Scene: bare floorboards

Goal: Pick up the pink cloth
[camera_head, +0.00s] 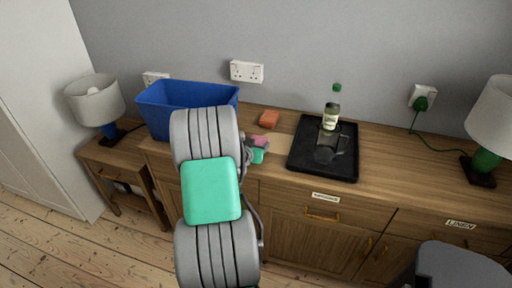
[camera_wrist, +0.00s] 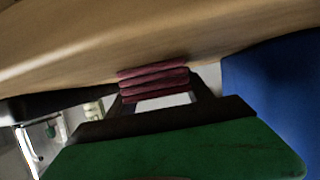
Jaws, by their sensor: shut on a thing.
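The pink cloth (camera_wrist: 154,84) is a folded stack between the two dark fingers of my gripper (camera_wrist: 160,98) in the wrist view. My gripper is shut on it. In the head view a small part of the cloth (camera_head: 259,141) shows beside the end of my arm, over the front part of the wooden sideboard (camera_head: 385,180). My arm hides much of the gripper there. Whether the cloth touches the sideboard top is hard to tell.
A blue bin (camera_head: 190,97) stands left of the cloth, close to my arm. An orange block (camera_head: 269,119) lies behind it. A black tray (camera_head: 345,174) with a green-capped bottle (camera_head: 331,112) and a glass jug is to the right. Lamps (camera_head: 95,101) stand at both ends.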

